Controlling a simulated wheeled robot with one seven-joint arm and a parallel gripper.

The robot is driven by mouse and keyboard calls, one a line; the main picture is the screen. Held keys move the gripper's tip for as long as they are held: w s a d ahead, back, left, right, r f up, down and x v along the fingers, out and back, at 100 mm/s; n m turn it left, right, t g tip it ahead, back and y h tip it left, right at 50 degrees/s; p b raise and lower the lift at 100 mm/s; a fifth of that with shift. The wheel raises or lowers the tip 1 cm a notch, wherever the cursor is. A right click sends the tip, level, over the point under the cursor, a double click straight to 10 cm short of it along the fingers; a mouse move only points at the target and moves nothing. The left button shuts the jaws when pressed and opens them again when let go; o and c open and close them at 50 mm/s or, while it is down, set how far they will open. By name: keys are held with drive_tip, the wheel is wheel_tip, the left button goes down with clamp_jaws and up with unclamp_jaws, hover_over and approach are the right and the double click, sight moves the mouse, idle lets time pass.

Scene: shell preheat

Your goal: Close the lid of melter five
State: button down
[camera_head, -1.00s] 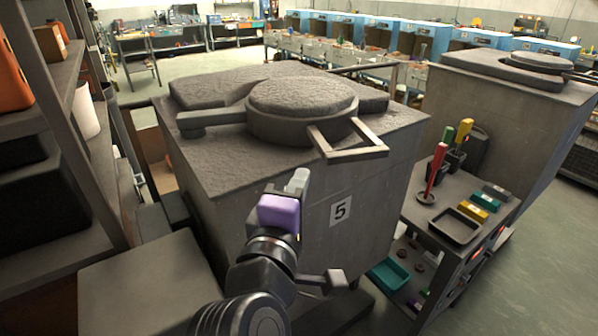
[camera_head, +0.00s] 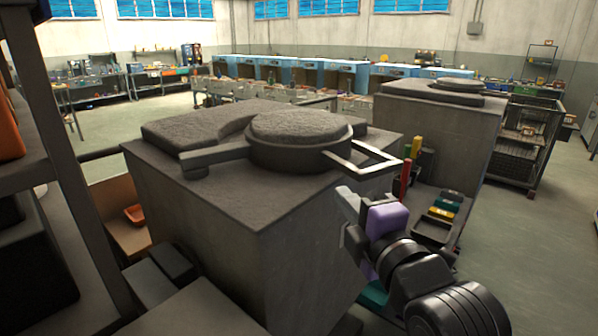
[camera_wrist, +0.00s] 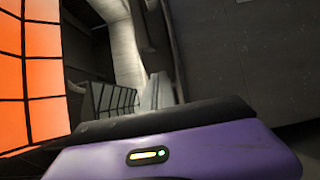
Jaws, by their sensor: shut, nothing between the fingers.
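Melter five (camera_head: 210,215) is the big grey box in the middle of the head view. Its round lid (camera_head: 298,127) lies flat on top, with a bar (camera_head: 212,156) reaching left and a square loop handle (camera_head: 385,160) sticking out at the right. I cannot tell whether the lid is fully seated. My gripper (camera_head: 347,203), with a purple housing, is shut and empty. It appears beside the melter's right front side, below the handle and apart from it. In the wrist view the purple housing fills the bottom, and the lid cannot be made out.
A cart with coloured blocks and a tray (camera_head: 432,233) stands right of the melter, partly behind my arm. A second melter (camera_head: 435,120) stands behind it. Shelving (camera_head: 75,150) is close on the left. Open floor (camera_head: 530,230) lies to the right.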

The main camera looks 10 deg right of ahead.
sight(318, 160)
drive_tip(key=w+p, duration=0.1)
drive_tip(key=w, duration=0.3)
drive_tip(key=w+p, duration=0.1)
drive_tip(key=w, duration=0.4)
drive_tip(key=w+p, duration=0.1)
drive_tip(key=w, duration=0.3)
drive_tip(key=shift+w+a+p, duration=0.2)
drive_tip(key=shift+a+p, duration=0.1)
drive_tip(key=shift+a, duration=0.1)
drive_tip(key=shift+w, duration=0.25)
drive_tip(key=shift+w+d+f+b, duration=0.1)
drive_tip(key=shift+w+d+b, duration=0.15)
drive_tip(key=shift+w, duration=0.35)
drive_tip(key=shift+w+d+b, duration=0.1)
drive_tip(key=shift+w+b, duration=0.15)
drive_tip(key=shift+w, duration=0.3)
drive_tip(key=shift+w+d, duration=0.2)
drive_tip(key=shift+w, duration=0.3)
